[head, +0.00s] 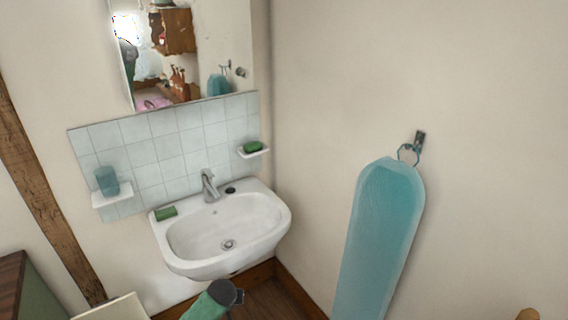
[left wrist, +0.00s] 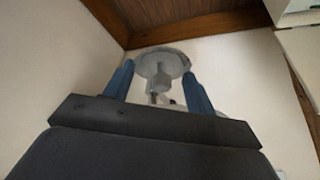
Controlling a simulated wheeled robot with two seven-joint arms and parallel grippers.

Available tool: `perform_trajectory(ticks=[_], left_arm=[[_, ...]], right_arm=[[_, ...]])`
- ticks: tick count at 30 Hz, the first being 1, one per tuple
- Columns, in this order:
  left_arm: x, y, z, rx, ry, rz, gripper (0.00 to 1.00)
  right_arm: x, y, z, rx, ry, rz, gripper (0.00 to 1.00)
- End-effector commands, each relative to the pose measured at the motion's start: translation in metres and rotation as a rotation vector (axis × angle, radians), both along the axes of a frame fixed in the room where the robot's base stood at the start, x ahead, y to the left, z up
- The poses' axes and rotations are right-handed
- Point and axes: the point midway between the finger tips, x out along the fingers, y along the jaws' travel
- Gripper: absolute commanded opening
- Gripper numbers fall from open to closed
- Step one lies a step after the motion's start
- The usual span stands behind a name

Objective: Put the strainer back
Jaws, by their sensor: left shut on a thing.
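The strainer (left wrist: 162,54) looks like a pale grey disc with a short, thick knob. In the left wrist view it sits between the two blue fingertips of my left gripper (left wrist: 160,72), which is shut on it. In the head view a green part with a dark end shows at the bottom, seemingly my left arm; its fingers and the strainer cannot be made out there. The white sink (head: 188,262) is on the wall beyond, with a round grey drain (head: 228,244) in its basin. My right gripper is not in view.
A tap (head: 208,186) and a small dark round thing (head: 230,190) are at the sink's back. Green soap (head: 165,212) lies on its left rim. A blue cup (head: 106,181) stands on a shelf. An ironing board (head: 384,240) hangs at right.

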Motion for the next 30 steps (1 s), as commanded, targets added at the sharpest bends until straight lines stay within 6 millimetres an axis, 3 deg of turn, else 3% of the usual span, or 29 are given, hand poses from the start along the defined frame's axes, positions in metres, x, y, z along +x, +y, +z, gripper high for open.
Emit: perform_trajectory(ticks=[9, 14, 20, 30], left_arm=[[-0.012, 0.006, -0.008, 0.001, 0.001, 0.009, 0.34], [-0.024, 0.0, 0.014, -0.001, -0.002, 0.008, 0.34], [-0.041, -0.007, 0.067, -0.002, -0.005, 0.0, 0.34], [-0.083, -0.003, 0.193, -0.001, -0.006, -0.037, 0.34]], right_arm=[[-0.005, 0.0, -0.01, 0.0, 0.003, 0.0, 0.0], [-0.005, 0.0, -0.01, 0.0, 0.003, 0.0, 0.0], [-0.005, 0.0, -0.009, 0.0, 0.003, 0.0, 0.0], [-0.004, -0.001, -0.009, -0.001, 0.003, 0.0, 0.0]])
